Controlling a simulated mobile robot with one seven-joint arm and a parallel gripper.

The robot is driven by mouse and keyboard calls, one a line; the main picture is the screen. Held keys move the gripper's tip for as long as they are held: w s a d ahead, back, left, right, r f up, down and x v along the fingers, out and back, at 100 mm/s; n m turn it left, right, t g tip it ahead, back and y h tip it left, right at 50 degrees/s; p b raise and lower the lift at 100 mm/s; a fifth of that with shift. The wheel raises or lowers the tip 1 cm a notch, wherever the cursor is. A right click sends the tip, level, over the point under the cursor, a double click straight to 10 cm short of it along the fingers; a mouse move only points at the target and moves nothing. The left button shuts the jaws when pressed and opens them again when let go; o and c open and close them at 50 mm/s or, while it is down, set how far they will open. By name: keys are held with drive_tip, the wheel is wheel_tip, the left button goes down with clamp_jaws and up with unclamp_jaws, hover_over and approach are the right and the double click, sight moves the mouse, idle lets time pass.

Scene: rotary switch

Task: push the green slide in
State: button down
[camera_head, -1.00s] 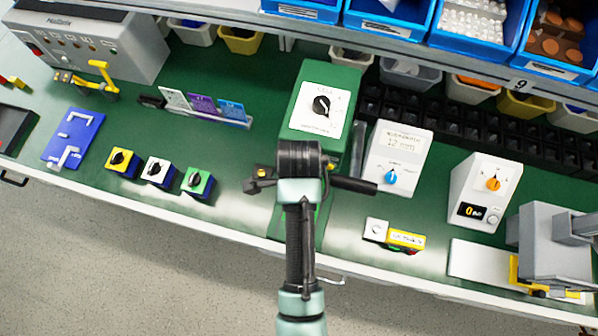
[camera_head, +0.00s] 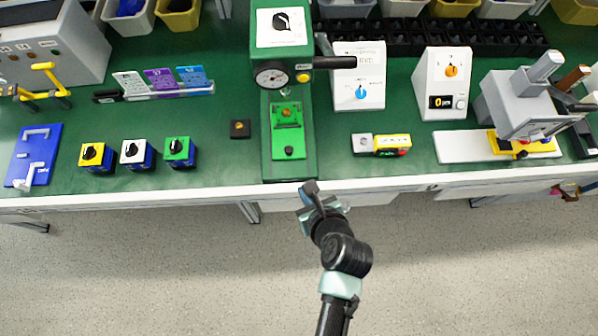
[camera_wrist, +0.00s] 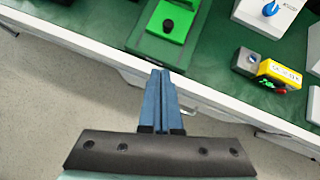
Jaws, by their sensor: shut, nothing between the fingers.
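The green slide (camera_head: 287,138) is a small green plate with a black knob (camera_head: 289,152) near its front end. It lies on the base of a tall green machine (camera_head: 266,130), below a round gauge (camera_head: 271,75). In the wrist view the slide (camera_wrist: 172,20) and its black knob are at the top, beyond my fingertips. My gripper (camera_head: 309,188) is at the table's front edge, just in front of the machine's base and apart from the slide. In the wrist view its blue fingers (camera_wrist: 160,75) are together and empty.
A yellow and grey button box (camera_head: 382,144) stands right of the machine. A small black box (camera_head: 240,129) and several coloured switch boxes (camera_head: 179,152) stand left. A black lever (camera_head: 335,62) sticks out right of the machine. The table's white front edge (camera_head: 220,192) runs beside my gripper.

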approach(291, 156)
drive_tip(key=shift+m, duration=0.3)
wheel_tip(291, 156, down, 4)
drive_tip(key=shift+a+f+b, duration=0.15)
drive_tip(key=shift+f+b, duration=0.05)
drive_tip(key=shift+b, duration=0.25)
drive_tip(key=shift+w+a+r, duration=0.1)
drive_tip(key=shift+w, duration=0.5)
drive_tip(key=shift+w+a+r, duration=0.1)
drive_tip(key=shift+w+a, duration=0.05)
drive_tip(key=shift+w, duration=0.45)
drive_tip(key=shift+w+a, duration=0.25)
drive_tip(key=shift+w, duration=0.4)
